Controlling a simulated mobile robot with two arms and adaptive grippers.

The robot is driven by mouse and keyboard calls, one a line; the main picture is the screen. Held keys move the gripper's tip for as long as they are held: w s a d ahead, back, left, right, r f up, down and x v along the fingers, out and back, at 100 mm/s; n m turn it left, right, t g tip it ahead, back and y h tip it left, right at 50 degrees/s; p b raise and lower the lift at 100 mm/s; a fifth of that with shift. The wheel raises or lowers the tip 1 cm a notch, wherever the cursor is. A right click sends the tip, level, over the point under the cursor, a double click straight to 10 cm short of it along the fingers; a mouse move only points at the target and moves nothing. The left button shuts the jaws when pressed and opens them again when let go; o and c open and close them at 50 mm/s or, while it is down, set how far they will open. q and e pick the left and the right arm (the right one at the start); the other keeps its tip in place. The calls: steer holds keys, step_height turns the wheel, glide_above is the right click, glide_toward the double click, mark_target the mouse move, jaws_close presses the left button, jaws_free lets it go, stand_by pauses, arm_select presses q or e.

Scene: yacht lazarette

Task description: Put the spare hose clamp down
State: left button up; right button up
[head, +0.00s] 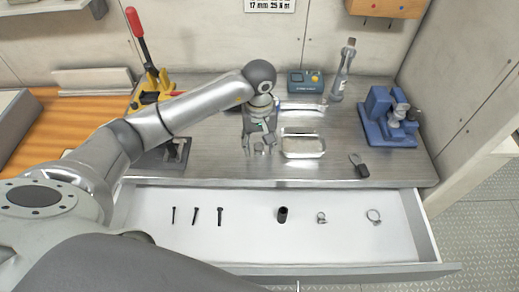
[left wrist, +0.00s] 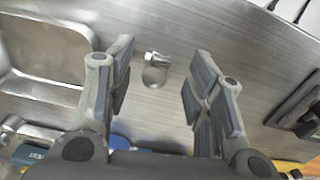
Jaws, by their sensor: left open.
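My left gripper (head: 259,146) is over the steel bench top, fingers pointing down and apart. In the left wrist view the two fingers of the left gripper (left wrist: 160,95) are spread wide with nothing pinched between them. A small shiny metal hose clamp (left wrist: 155,74) shows between the fingers, apart from both, and appears to rest on the bench. In the head view the clamp (head: 259,149) is small and partly screened by the fingers. Two other clamps, a small one (head: 321,217) and a wider one (head: 373,217), lie in the open drawer. My right gripper is not in view.
A metal tray (head: 303,155) stands just right of the gripper. The white drawer (head: 255,248) is open in front, holding bolts (head: 195,216) and a black sleeve (head: 283,214). A blue vise-like device (head: 388,120) and a dark-handled tool (head: 359,166) are at right.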

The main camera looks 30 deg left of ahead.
mark_target(260, 153)
arm_select(q)
step_height(260, 153, up, 9)
steer(key=b, duration=0.2)
steer(key=shift+r, duration=0.15)
stand_by(0.3)
